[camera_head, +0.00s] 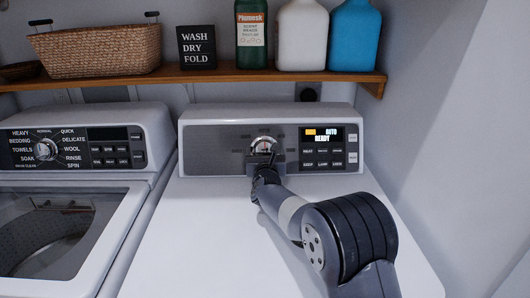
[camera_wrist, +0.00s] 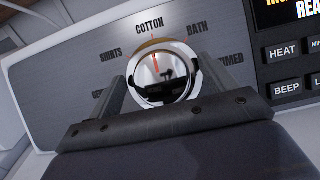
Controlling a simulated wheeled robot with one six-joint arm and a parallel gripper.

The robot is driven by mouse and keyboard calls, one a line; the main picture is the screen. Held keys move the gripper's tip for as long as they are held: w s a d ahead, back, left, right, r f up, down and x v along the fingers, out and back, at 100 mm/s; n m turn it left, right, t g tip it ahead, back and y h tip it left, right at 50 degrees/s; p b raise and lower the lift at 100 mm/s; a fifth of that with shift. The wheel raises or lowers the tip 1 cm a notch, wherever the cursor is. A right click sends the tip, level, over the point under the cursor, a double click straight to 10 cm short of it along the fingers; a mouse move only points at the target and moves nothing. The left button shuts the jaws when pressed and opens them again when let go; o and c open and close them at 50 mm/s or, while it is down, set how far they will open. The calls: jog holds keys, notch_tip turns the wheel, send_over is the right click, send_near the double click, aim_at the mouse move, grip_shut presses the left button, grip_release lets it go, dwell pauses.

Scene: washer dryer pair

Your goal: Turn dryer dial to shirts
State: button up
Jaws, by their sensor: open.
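The dryer dial (camera_head: 264,146) is a round chrome knob on the right machine's control panel. In the wrist view the dial (camera_wrist: 163,72) has a red pointer line aimed at or near COTTON. The SHIRTS label (camera_wrist: 111,54) is up and left of the dial, BATH is to the right. My gripper (camera_head: 262,160) is at the dial's lower side. In the wrist view my gripper (camera_wrist: 172,90) is open, with one finger on each side of the dial. I cannot tell whether the fingers touch it.
The dryer display (camera_head: 323,134) is lit and reads READY, with buttons below it. The washer dial (camera_head: 46,149) is on the left machine. A wooden shelf (camera_head: 200,77) above holds a basket, a sign and several bottles. The dryer top (camera_head: 190,230) is clear.

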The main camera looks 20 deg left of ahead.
jog(key=c, duration=0.9)
jog(key=shift+c, duration=0.2)
jog(key=n+b, duration=0.1)
jog(key=b, duration=0.2)
jog(key=shift+f+y, duration=0.25)
jog(key=shift+y, duration=0.05)
jog(key=shift+f+n+b, duration=0.1)
jog(key=shift+n+b, duration=0.3)
jog(key=shift+b, duration=0.55)
jog(key=n+g+y+b, duration=0.1)
jog(key=n+b, duration=0.1)
jog(key=b, duration=0.2)
jog(key=n+y+b, duration=0.1)
jog(key=n+b, duration=0.1)
jog(key=b, duration=0.3)
jog(key=shift+g, duration=0.4)
jog(key=n+g+y+b, duration=0.1)
jog(key=n+b, duration=0.2)
jog(key=b, duration=0.1)
jog(key=shift+d+r, duration=0.1)
jog(key=shift+r, duration=0.1)
jog(key=shift+r+n+g+y+b, duration=0.15)
jog(key=shift+n+g+y+b, duration=0.25)
jog(key=shift+n+g, duration=0.55)
jog(key=shift+n+t, duration=0.25)
jog(key=shift+n, duration=0.2)
